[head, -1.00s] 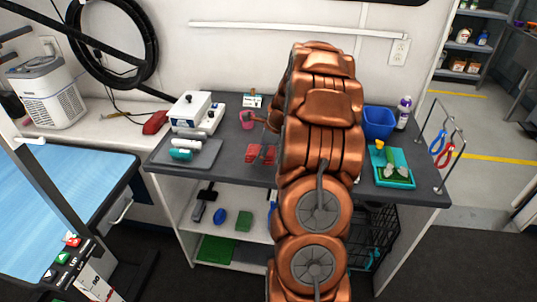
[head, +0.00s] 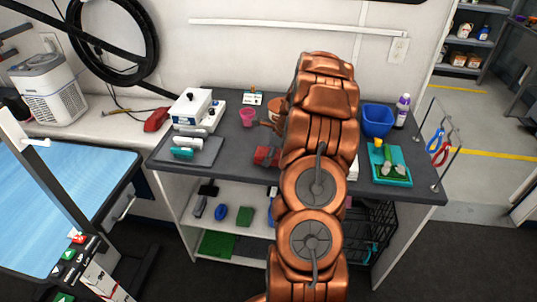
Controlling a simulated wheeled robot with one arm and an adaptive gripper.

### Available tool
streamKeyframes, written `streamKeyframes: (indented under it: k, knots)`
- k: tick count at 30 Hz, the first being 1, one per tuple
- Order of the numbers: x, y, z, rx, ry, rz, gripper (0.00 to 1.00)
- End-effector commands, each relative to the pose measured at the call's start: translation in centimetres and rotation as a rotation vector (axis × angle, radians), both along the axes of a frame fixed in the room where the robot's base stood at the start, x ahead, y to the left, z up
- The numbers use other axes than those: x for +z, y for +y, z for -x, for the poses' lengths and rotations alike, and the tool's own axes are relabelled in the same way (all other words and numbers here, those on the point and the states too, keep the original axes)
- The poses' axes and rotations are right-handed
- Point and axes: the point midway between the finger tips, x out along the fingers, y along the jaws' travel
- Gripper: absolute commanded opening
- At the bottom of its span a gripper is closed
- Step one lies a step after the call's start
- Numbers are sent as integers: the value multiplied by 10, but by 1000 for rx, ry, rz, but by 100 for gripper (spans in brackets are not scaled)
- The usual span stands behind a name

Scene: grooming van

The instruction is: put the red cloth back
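A small red thing (head: 263,156), which may be the red cloth, is on the dark grey worktop (head: 232,150), left of my copper arm. It looks bunched, with dark grey parts beside it, and my arm covers its right side. I cannot tell whether those grey parts belong to my gripper. My gripper cannot be made out; my arm rises in front of the worktop and hides that area. I cannot see whether anything is held.
A pink cup (head: 247,117), a white box unit (head: 191,107) and a grey tray (head: 188,150) stand left of my arm. A blue tub (head: 377,120), a purple bottle (head: 402,110) and a teal tray (head: 391,180) stand right. Shelves (head: 232,228) below hold brushes.

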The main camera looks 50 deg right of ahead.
Motion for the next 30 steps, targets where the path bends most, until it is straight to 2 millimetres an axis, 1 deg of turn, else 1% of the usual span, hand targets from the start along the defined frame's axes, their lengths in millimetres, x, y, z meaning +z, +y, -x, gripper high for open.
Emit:
streamKeyframes:
  k: [4, 5, 11, 12, 20, 23, 26, 30]
  knots:
    - [-3, 0, 0, 0, 1, -1, 42]
    - [-3, 0, 0, 0, 0, 0, 73]
    - [-2, 0, 0, 0, 0, 0, 94]
    - [-2, 0, 0, 0, 0, 0, 95]
    - [-2, 0, 0, 0, 0, 0, 95]
    - [1, 0, 0, 0, -1, 1, 95]
    - [7, -3, 2, -1, -2, 1, 95]
    - [26, -8, 8, -2, -5, 5, 95]
